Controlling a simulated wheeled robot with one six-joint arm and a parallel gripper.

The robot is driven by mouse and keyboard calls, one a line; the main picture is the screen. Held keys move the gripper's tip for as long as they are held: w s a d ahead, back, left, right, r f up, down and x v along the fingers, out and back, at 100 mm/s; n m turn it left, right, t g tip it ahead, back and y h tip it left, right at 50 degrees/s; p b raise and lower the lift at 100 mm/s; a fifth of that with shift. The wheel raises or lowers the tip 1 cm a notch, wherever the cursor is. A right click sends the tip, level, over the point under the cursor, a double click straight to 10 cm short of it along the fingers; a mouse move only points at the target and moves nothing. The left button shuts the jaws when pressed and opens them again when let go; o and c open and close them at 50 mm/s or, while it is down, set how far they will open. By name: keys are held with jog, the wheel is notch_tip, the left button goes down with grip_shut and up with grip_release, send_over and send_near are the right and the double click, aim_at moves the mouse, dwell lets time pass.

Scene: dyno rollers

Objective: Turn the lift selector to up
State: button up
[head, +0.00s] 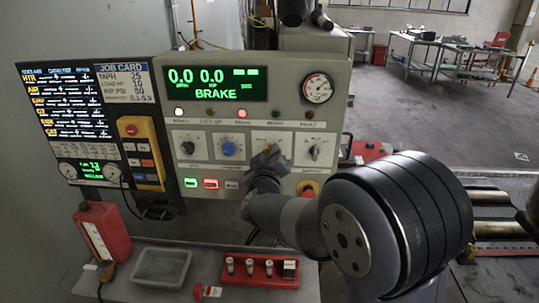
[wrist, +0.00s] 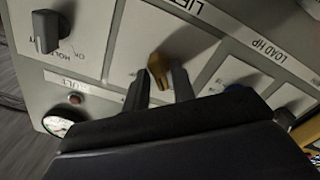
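The lift selector (wrist: 160,70) is a yellow-brown knob on the grey panel, under a partly cut-off label that starts "LI" in the wrist view. The two dark fingers of my gripper (wrist: 161,90) point at the panel on either side of the knob. The right finger is close beside it, and I cannot tell if it touches. A gap shows between the left finger and the knob. In the head view my gripper (head: 267,160) is at the panel's knob row and hides most of the selector. Its pointer direction is hard to read.
A blue knob (head: 228,148) and a dark knob (head: 187,146) sit left of my gripper, with another dark knob (head: 314,150) to its right. Lit push buttons (head: 211,184) lie below. A shelf holds a red rack (head: 260,272), a grey tray (head: 161,267) and a red bottle (head: 102,232).

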jog(key=shift+c, duration=0.7)
